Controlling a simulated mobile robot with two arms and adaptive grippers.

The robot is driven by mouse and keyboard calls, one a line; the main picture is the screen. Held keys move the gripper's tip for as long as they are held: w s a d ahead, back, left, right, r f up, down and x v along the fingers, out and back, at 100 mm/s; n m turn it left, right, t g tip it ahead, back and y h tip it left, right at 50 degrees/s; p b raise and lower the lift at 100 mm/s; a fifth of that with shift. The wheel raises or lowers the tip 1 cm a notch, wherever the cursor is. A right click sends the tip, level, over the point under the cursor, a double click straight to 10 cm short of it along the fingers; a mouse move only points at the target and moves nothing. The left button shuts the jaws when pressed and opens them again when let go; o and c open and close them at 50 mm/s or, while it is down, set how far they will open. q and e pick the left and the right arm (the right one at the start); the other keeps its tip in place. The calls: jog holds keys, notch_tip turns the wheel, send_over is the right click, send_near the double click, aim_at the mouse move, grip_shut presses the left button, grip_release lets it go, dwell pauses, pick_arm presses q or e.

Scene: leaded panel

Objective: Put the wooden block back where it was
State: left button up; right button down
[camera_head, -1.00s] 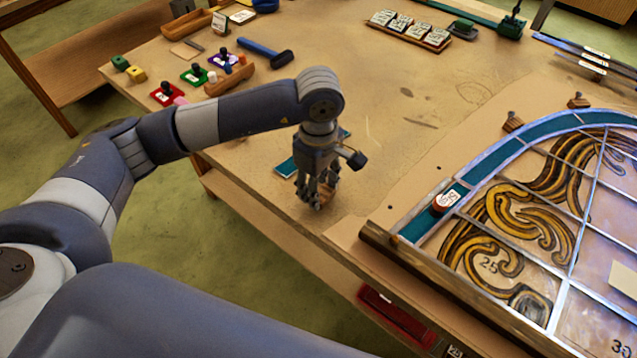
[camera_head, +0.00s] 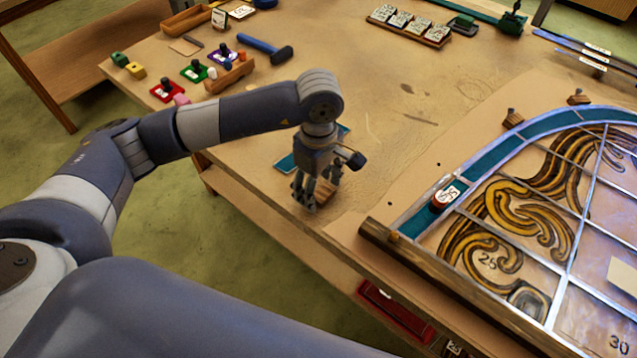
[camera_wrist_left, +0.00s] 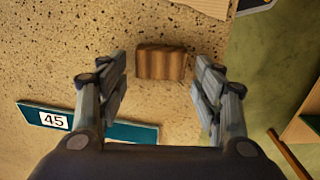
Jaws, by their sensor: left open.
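The wooden block (camera_wrist_left: 161,63) is small, brown and striped with grain. In the left wrist view it lies on the tabletop between and just beyond the open fingers of my left gripper (camera_wrist_left: 162,85), apart from both. In the head view my left gripper (camera_head: 318,194) points down close to the table near its front edge. The block (camera_head: 325,191) shows only partly there, behind the fingers. My right gripper is in neither view.
A teal strip labelled 45 (camera_wrist_left: 125,131) lies beside the gripper. The leaded panel (camera_head: 540,220) with its wooden edge batten (camera_head: 450,290) fills the right side. A blue hammer (camera_head: 265,50) and coloured pieces lie farther back. The table's front edge is close.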

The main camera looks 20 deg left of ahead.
aim_at(319, 189)
pick_arm(q)
jog(key=shift+r+b, duration=0.4)
jog(key=shift+r, duration=0.15)
notch_tip(319, 189, up, 11)
jog(key=b, duration=0.2)
jog(key=shift+b, duration=0.35)
